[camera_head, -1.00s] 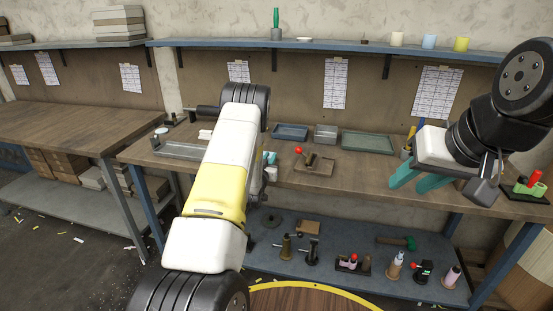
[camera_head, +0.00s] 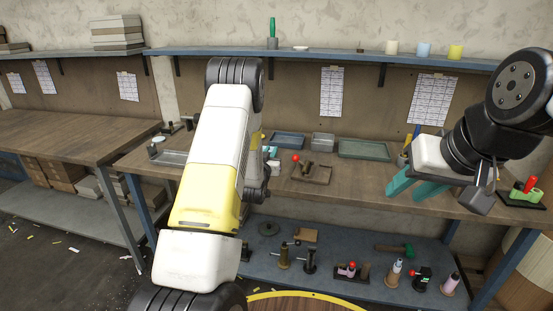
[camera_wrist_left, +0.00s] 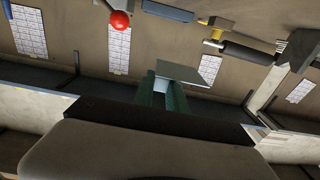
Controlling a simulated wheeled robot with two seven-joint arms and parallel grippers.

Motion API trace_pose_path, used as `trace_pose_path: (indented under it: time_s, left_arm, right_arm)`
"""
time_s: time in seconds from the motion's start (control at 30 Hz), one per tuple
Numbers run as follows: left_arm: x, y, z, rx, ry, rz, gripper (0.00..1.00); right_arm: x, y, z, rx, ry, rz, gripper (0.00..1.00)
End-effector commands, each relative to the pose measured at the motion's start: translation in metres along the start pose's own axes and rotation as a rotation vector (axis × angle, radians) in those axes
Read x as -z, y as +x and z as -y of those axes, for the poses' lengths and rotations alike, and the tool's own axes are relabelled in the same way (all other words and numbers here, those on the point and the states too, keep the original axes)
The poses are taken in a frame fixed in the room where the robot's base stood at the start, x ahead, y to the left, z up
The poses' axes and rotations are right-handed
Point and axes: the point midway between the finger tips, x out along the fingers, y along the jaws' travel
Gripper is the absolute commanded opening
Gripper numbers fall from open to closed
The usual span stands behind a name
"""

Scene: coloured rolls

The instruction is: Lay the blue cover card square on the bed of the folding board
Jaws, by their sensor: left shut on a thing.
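My left gripper (camera_wrist_left: 160,97) shows in the left wrist view, its dark green fingers shut on a thin flat card (camera_wrist_left: 186,72). The card's wide part looks grey, with a pale blue patch between the fingers; it is held up with the bench beyond it. In the head view my left forearm hides this gripper and the card. A low grey flat fixture (camera_head: 170,158) at the left end of the bench may be the folding board; my forearm covers its right part. My right gripper (camera_head: 405,192) has its teal fingers apart, over the bench's right front.
The bench (camera_head: 345,188) also carries a blue tray (camera_head: 287,140), a grey box (camera_head: 323,140), a green tray (camera_head: 365,150) and a red-knobbed lever fixture (camera_head: 308,172). A red and green fixture (camera_head: 527,192) stands at the right end. The lower shelf (camera_head: 330,270) holds several tools.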

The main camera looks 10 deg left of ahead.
Motion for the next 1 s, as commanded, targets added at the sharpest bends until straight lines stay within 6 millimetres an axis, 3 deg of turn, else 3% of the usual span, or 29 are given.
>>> trace_pose_path:
  time_s: [0.03,0.2,0.47,0.77,1.0]
  left_arm:
    - [0.014,-0.007,-0.006,0.003,-0.004,-0.003,0.00]
    - [0.042,-0.029,-0.020,0.011,-0.003,-0.001,0.00]
    - [0.072,-0.054,-0.052,0.001,0.003,0.002,0.00]
    - [0.049,-0.023,-0.102,-0.034,0.014,0.004,0.00]
    - [0.013,0.011,-0.152,-0.069,0.013,0.005,0.00]
  right_arm:
    - [0.000,0.000,0.000,0.000,0.000,0.000,0.36]
    - [0.000,0.000,0.000,0.000,0.000,0.000,0.36]
    - [0.000,0.000,0.000,0.000,0.000,0.000,0.36]
    - [0.000,0.000,0.000,0.000,0.000,0.000,0.36]
    - [0.000,0.000,0.000,0.000,0.000,0.000,0.36]
